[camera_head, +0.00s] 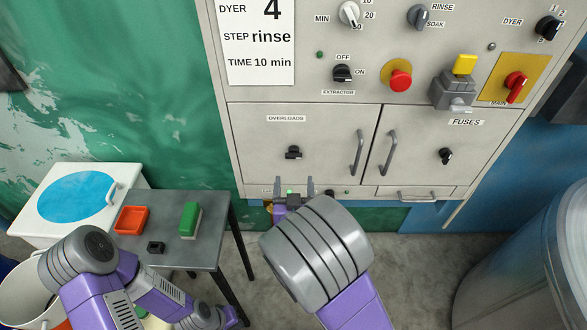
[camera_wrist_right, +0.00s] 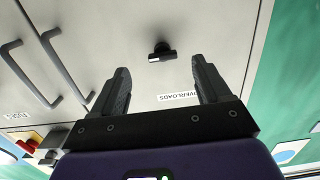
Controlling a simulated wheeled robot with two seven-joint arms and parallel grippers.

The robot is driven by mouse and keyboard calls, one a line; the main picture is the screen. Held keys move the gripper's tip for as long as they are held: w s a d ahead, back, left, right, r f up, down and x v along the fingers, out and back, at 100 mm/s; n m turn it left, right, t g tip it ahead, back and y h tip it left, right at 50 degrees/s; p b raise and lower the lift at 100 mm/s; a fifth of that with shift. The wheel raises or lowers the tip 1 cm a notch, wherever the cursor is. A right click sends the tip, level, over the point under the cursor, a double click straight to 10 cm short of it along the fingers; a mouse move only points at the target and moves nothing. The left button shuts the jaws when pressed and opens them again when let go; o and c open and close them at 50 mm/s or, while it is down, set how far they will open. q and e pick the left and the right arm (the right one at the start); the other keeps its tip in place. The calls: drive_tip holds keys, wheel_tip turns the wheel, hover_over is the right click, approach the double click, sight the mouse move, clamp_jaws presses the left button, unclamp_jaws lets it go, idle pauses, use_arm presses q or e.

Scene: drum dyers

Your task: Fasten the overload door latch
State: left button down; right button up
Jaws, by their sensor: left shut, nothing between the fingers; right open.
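The overload door (camera_head: 260,135) is the left cabinet door under the OVERLOADS label; it looks closed. Its latch (camera_head: 293,152) is a small black knob with its bar lying about level. My right gripper (camera_head: 294,183) is open and empty, below the latch in the head view. In the right wrist view the latch (camera_wrist_right: 162,52) shows just beyond and between the spread fingertips (camera_wrist_right: 161,70), apparently not touching them. My left gripper (camera_head: 232,316) is low at the bottom edge, away from the cabinet; its fingers are hardly visible.
Two vertical door handles (camera_head: 357,153) (camera_head: 390,152) stand right of the latch. The fuses door has its own black latch (camera_head: 445,155). A grey side table (camera_head: 175,250) with a red tray (camera_head: 131,220) and a green block (camera_head: 190,219) stands at left. A metal drum (camera_head: 530,260) is at right.

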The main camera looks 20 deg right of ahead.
sight(294, 157)
drive_tip(key=shift+t, duration=0.4)
drive_tip(key=x, duration=0.3)
drive_tip(key=r+b+x, duration=0.1)
drive_tip(key=x, duration=0.3)
drive_tip(key=shift+w+r, duration=0.2)
drive_tip(key=shift+r, duration=0.05)
drive_tip(key=c, duration=1)
drive_tip(key=shift+c, duration=0.2)
